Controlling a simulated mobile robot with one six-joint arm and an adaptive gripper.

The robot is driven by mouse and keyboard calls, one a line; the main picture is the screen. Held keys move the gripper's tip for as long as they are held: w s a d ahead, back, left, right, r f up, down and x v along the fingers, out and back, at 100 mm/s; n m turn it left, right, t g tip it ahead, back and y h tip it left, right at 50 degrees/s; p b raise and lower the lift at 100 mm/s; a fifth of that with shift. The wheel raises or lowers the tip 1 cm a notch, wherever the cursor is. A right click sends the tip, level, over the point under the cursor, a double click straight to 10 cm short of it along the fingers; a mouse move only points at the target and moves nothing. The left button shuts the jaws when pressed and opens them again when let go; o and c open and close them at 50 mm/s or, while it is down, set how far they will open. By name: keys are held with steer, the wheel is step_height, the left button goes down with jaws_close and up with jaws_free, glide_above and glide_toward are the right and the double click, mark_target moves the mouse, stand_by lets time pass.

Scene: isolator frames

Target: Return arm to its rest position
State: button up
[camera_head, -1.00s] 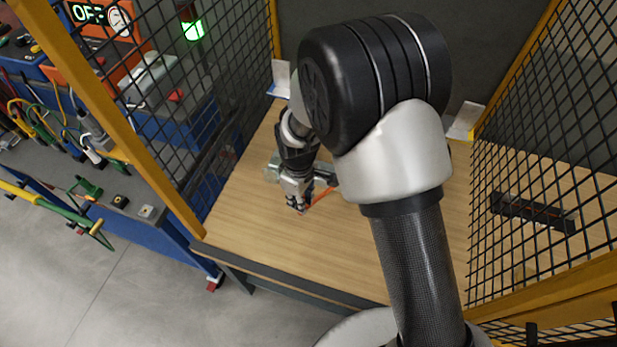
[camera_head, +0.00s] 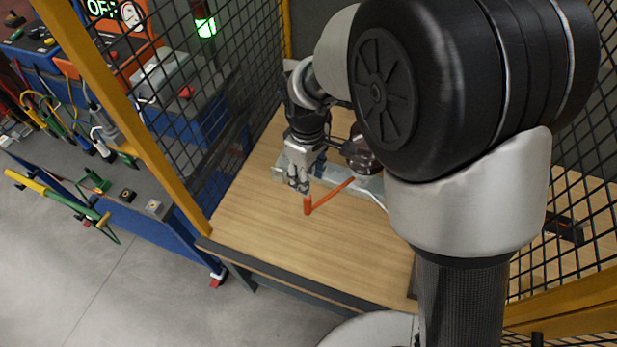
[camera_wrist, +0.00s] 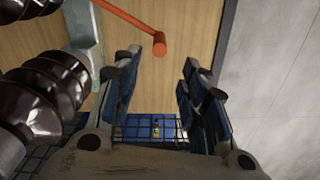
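My gripper (camera_head: 301,186) is above the wooden table inside the mesh enclosure, left of my large elbow joint. In the wrist view my gripper (camera_wrist: 160,80) has its two blue-padded fingers apart, with nothing between them. An orange lever (camera_head: 328,196) shows just right of and below the fingertips in the head view. The orange lever (camera_wrist: 135,22) also shows beyond the fingers in the wrist view, with a rounded end. I cannot judge the exact gap between lever and fingers. My arm hides much of the table's right side.
The wooden table (camera_head: 270,240) has a clear front left part. Brown ribbed insulators (camera_wrist: 45,95) and a grey metal frame stand close to my gripper. Yellow-framed mesh panels (camera_head: 175,60) close off both sides. A blue workbench (camera_head: 165,235) stands outside left.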

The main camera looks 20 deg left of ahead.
steer(key=shift+r, duration=0.45)
steer(key=s+d+r+m+t, duration=0.25)
steer(key=d+r+m, duration=0.35)
steer(key=d+r, duration=0.85)
steer(key=s+d+r+m+t, duration=0.2)
steer(key=s+d+m, duration=0.6)
steer(key=s+d, duration=0.4)
steer(key=shift+s+r+m, duration=0.3)
steer(key=shift+s+r, duration=0.4)
